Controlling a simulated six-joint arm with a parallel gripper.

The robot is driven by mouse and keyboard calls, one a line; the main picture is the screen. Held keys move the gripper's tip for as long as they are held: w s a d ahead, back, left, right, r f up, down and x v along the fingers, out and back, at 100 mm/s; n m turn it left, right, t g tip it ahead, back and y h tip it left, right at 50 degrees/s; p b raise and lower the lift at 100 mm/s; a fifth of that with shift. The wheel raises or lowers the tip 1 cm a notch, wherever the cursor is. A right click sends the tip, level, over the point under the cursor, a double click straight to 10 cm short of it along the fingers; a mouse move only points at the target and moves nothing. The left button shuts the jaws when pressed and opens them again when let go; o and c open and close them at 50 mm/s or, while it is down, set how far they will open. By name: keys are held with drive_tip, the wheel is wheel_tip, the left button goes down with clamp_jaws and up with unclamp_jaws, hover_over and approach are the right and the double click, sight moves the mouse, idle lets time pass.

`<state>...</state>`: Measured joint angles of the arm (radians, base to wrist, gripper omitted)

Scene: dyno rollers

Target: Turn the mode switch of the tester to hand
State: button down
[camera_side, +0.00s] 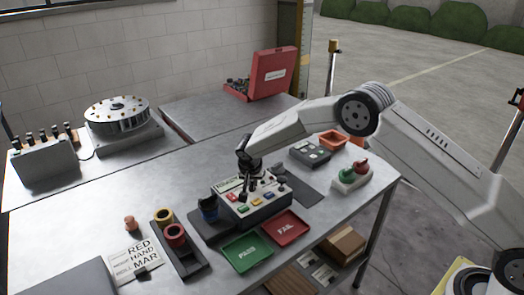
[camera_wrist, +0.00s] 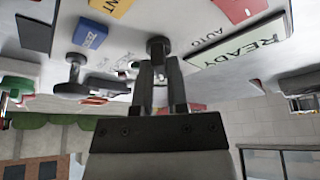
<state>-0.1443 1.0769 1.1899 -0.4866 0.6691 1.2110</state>
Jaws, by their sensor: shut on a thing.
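The tester (camera_side: 262,207) is a pale box with a dark base and coloured buttons, standing on the metal table. My gripper (camera_side: 246,190) reaches down onto its top panel from above. In the wrist view my gripper (camera_wrist: 160,75) is shut on a dark round-ended switch (camera_wrist: 158,46), taken to be the mode switch.
Another dark knob (camera_wrist: 75,64) and a blue button (camera_wrist: 90,36) are close by on the panel. The green PASS tray (camera_side: 246,252) and red FAIL tray (camera_side: 286,229) lie in front. A dark cup (camera_side: 208,208) stands at the tester's left.

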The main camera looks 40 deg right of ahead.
drive_tip(key=c, duration=0.6)
unclamp_jaws()
drive_tip(key=shift+c, duration=0.2)
drive_tip(key=shift+r, duration=0.1)
drive_tip(key=v, duration=0.7)
drive_tip(key=shift+s+a+r, duration=0.15)
drive_tip(key=shift+s+r, duration=0.05)
drive_tip(key=shift+r, duration=0.05)
